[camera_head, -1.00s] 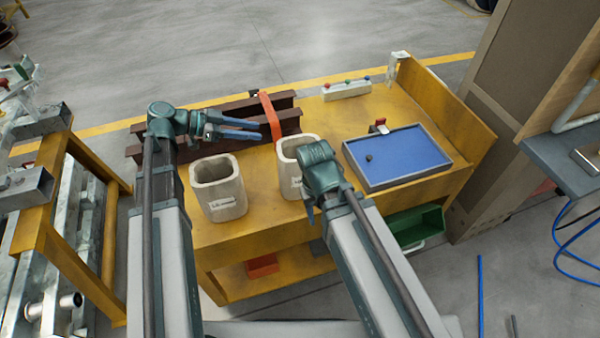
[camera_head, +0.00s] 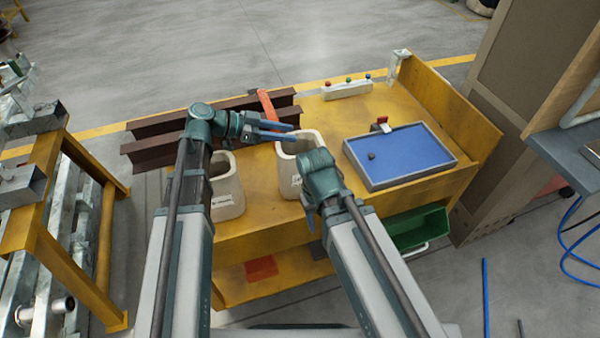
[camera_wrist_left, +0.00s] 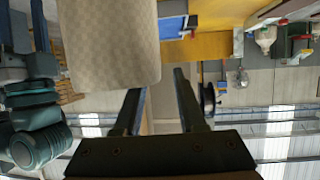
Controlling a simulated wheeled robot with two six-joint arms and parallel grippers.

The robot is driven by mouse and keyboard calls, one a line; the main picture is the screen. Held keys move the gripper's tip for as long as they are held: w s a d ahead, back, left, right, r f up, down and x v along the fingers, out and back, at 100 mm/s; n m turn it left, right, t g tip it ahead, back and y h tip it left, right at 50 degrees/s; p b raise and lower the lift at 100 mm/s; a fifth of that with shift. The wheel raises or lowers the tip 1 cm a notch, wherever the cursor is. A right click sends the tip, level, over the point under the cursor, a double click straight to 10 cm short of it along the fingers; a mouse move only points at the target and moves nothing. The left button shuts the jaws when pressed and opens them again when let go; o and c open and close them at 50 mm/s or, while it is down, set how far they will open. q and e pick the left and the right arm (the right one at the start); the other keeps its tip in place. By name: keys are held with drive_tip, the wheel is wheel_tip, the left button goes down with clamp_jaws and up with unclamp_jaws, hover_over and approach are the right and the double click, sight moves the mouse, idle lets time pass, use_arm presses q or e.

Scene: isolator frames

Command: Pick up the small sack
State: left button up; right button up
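Two beige, open-topped woven sacks stand on the yellow workbench: a left sack (camera_head: 227,188), partly hidden by my left arm, and a right sack (camera_head: 290,178), partly hidden by my right arm. I cannot tell which one is the small sack. My left gripper (camera_head: 291,132) is open and empty at the rim of the right sack. In the left wrist view its fingers (camera_wrist_left: 158,82) are apart, with a beige woven sack (camera_wrist_left: 108,40) close beyond them. My right gripper (camera_head: 308,212) hangs in front of the right sack; its fingers are unclear.
A blue tray (camera_head: 405,155) holding a small dark object is at the right. A button box (camera_head: 347,89) stands behind. A green bin (camera_head: 415,228) sits below the workbench (camera_head: 330,122).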

sight(296, 134)
use_arm(q)
drive_tip(key=b+x, duration=0.1)
drive_tip(key=x, duration=0.2)
drive_tip(key=shift+d+f, duration=0.15)
drive_tip(key=shift+d, duration=0.1)
clamp_jaws()
idle(1.1)
